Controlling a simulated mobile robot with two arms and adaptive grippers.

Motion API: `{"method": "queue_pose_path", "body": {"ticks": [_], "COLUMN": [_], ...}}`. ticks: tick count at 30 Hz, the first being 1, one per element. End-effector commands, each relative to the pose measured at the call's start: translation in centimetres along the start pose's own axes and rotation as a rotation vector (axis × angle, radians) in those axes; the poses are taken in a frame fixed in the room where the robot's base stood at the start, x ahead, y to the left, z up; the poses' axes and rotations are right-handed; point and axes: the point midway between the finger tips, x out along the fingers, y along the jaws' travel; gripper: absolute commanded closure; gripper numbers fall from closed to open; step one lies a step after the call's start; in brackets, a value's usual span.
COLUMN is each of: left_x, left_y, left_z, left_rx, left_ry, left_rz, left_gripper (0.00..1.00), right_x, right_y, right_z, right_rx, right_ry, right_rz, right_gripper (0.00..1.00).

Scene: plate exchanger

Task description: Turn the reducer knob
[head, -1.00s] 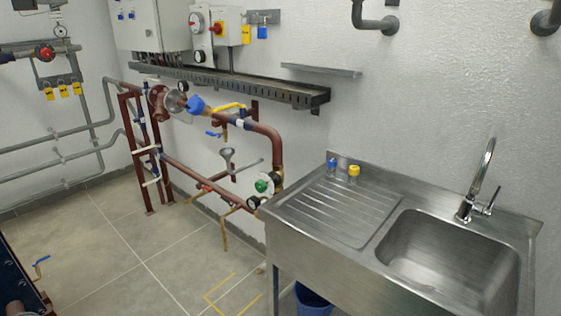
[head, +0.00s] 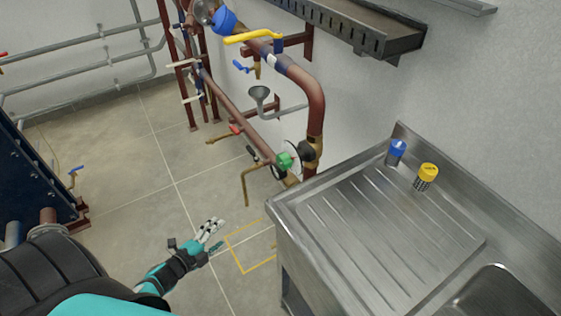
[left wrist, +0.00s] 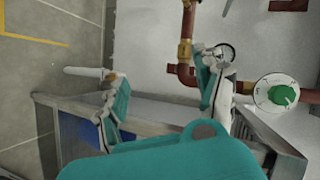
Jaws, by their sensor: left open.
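A green knob (head: 285,161), which I take as the reducer knob, sits low on the brown pipework beside the sink unit. In the left wrist view the green knob (left wrist: 284,95) shows with a white ring around it, at the right, outside my fingers. My left gripper (head: 215,238) is open and empty, above the floor, to the left of the knob and below it in the head view. Its two spread fingers also show in the left wrist view (left wrist: 157,78), with nothing between them. My right gripper is not in view.
The steel sink unit (head: 365,225) stands right of the knob, with a blue-capped item (head: 396,150) and a yellow-capped item (head: 427,176) on it. A funnel (head: 260,93) and a yellow-handled valve (head: 252,36) are near the pipes. Floor left of the sink is open.

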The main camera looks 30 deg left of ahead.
Motion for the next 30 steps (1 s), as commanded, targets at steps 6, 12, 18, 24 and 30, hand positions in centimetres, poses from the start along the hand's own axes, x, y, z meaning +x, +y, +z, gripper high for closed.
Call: {"method": "queue_pose_path", "body": {"ticks": [6,12,18,24,30], "left_x": [-1.8,-3.5,-1.6,2.0,5.8], "left_y": [-15.9,-20.4,-21.4,-22.4,-23.3], "left_z": [-4.7,-7.8,-9.3,-11.4,-13.6], "left_rx": [0.634,0.896,0.910,0.906,0.904], "left_ry": [0.280,0.386,0.391,0.390,0.388], "left_rz": [-0.323,-0.445,-0.455,-0.455,-0.454], "left_gripper": [0.30,0.30,0.30,0.30,0.30], "right_x": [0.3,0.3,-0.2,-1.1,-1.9], "right_y": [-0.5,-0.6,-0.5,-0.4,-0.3], "right_z": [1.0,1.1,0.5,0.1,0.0], "right_rx": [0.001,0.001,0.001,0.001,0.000], "right_ry": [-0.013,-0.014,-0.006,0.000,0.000], "right_rz": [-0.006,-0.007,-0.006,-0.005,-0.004], "right_gripper": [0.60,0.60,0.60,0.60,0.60]}}
